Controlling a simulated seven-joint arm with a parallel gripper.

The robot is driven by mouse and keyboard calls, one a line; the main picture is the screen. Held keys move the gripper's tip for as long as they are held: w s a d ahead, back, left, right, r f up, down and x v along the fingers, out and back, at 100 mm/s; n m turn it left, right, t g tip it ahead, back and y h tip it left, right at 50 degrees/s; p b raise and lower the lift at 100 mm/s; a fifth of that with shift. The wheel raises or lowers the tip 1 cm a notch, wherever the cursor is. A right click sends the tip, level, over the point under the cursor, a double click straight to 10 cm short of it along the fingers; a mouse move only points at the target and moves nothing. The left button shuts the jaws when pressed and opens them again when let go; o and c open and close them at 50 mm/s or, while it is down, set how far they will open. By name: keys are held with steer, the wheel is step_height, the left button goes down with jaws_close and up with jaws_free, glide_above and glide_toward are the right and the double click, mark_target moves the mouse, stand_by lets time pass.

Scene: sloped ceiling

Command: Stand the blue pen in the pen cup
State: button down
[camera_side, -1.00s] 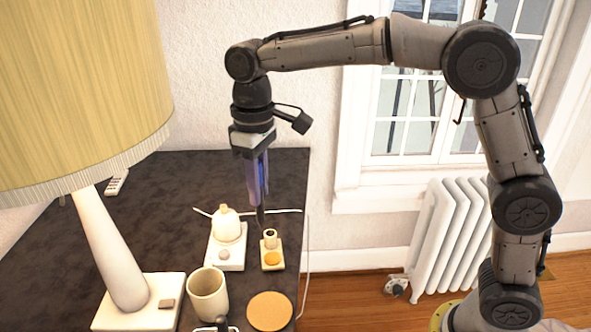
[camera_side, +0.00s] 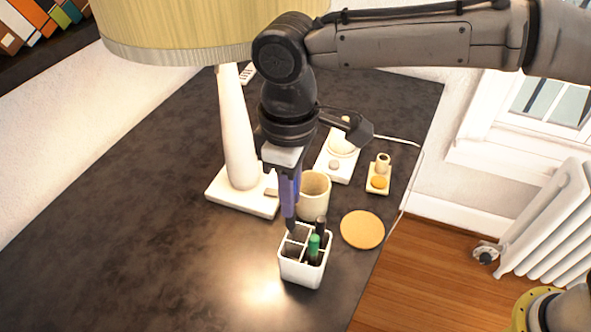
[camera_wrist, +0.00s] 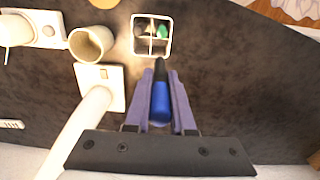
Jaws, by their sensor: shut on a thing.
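My gripper (camera_side: 289,213) points down with its purple fingers shut on the blue pen. The pen's dark lower end (camera_side: 291,226) hangs at the rear left compartment of the white pen cup (camera_side: 300,273); I cannot tell whether it is above the rim or just inside. In the wrist view, the blue pen (camera_wrist: 160,103) lies between the fingers (camera_wrist: 160,76), its black end toward the pen cup (camera_wrist: 151,54). The divided cup holds a green pen (camera_side: 313,246) and a black pen (camera_side: 321,227) on its right side.
A beige mug (camera_side: 314,196) stands close behind the cup. A round cork coaster (camera_side: 362,230) lies to its right. The lamp base (camera_side: 243,200), a white charger (camera_side: 337,165) and a small stand (camera_side: 378,180) are farther back. The dark table (camera_side: 130,235) is clear at left.

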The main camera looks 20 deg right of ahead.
steer(key=shift+f, duration=0.3)
step_height(320, 180, down, 12)
steer(key=shift+r, duration=0.25)
stand_by(1.8)
steer(key=c, duration=0.7)
jaws_free()
step_height(320, 180, up, 14)
steer(key=shift+f, duration=0.1)
